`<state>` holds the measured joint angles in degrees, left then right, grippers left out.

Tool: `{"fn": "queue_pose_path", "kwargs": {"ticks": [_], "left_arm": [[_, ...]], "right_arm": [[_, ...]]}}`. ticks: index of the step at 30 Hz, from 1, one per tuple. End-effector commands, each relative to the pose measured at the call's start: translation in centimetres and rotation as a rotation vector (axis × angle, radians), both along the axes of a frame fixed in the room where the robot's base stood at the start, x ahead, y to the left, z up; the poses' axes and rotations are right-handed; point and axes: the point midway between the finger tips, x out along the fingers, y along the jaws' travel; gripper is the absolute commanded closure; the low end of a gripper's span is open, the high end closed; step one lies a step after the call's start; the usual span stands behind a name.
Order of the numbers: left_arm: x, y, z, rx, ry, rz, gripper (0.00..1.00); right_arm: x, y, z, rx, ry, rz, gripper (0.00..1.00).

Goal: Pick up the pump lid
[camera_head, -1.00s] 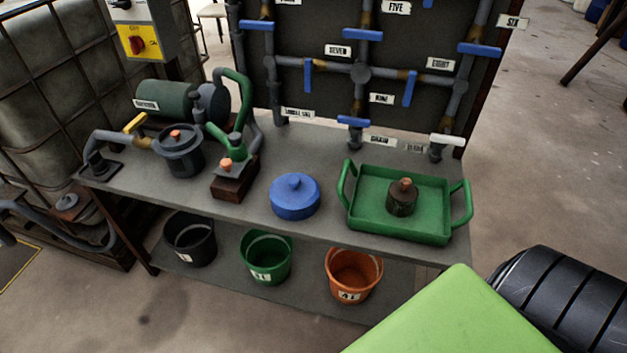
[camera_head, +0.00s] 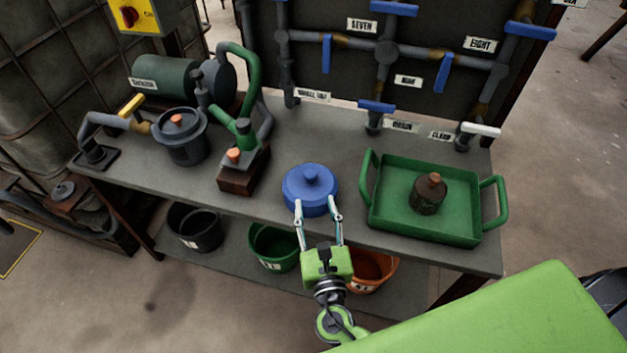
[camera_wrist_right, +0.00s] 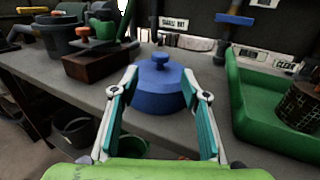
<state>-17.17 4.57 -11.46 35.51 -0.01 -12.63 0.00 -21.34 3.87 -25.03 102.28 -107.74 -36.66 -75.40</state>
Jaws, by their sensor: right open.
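A round blue lid with a knob (camera_head: 310,186) sits on the grey bench near its front edge. It also shows in the right wrist view (camera_wrist_right: 158,88), between my fingers. My right gripper (camera_head: 317,206) is open, its fingertips at the near side of the blue lid; I cannot tell whether they touch it. A dark grey pot (camera_head: 181,146) with an orange knob on its top stands further left at the pipe. My left gripper is not in view.
A green tray (camera_head: 386,217) holding a dark, orange-topped canister (camera_head: 428,194) stands right of the lid. A green hand pump (camera_head: 243,155) on a brown block is left of it. Buckets stand on the shelf below. Pipes with blue valve handles rise behind.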

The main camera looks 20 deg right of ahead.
Motion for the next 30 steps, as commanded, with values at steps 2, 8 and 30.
{"fn": "queue_pose_path", "kwargs": {"ticks": [2,8,30], "left_arm": [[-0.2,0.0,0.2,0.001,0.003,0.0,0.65],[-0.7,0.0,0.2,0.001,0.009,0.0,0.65],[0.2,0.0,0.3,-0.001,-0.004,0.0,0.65]], "right_arm": [[1.9,-0.3,0.2,0.002,-0.002,-0.002,0.58],[5.1,-0.9,0.0,0.003,0.0,-0.001,0.58],[11.1,-2.1,0.3,0.004,0.002,0.0,0.58]]}}
